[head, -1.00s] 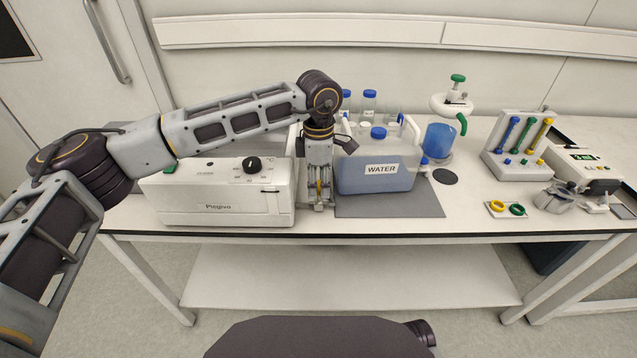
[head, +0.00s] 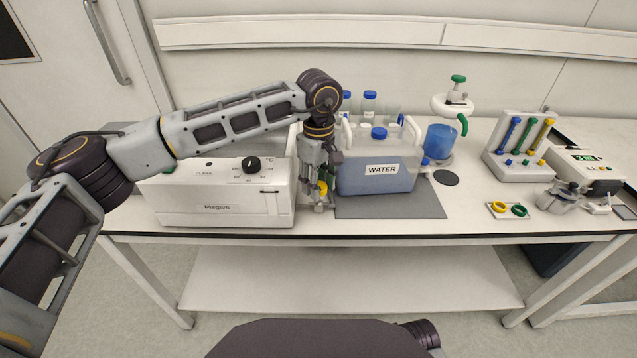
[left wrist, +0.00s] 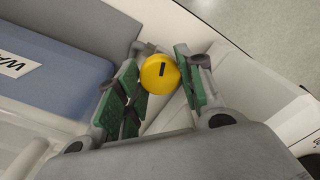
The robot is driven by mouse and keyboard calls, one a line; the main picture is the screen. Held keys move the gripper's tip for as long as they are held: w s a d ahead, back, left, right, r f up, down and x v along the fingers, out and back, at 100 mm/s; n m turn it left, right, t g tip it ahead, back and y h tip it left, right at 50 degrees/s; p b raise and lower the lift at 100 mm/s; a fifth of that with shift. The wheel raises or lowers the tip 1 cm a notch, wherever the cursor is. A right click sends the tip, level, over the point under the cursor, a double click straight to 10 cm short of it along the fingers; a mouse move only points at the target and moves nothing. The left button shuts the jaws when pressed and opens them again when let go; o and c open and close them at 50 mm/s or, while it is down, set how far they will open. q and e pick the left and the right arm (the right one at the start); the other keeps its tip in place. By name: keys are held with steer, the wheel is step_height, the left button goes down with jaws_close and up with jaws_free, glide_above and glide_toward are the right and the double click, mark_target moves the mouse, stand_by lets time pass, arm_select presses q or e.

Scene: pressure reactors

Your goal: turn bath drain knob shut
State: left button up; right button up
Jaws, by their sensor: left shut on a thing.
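The white bath (head: 225,208) stands at the left of the bench, with a black dial (head: 251,165) on top. A yellow round drain knob (left wrist: 159,73) with a short black mark shows between my left fingers in the left wrist view. It also shows partly in the head view (head: 322,188), just off the bath's right end. My left gripper (head: 319,196) points down there, shut on the knob, with a green-padded finger on each side (left wrist: 161,84). My right gripper is out of view.
A water container (head: 376,172) stands close to the right of my gripper on a grey mat (head: 400,207). Bottles (head: 369,101) stand behind it. A blue vessel (head: 440,140), a tool rack (head: 518,165) and a small device (head: 588,168) are farther right.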

arm_select(q)
steer(key=shift+m, duration=1.9)
steer(key=o, duration=1)
steer(key=shift+r, duration=6)
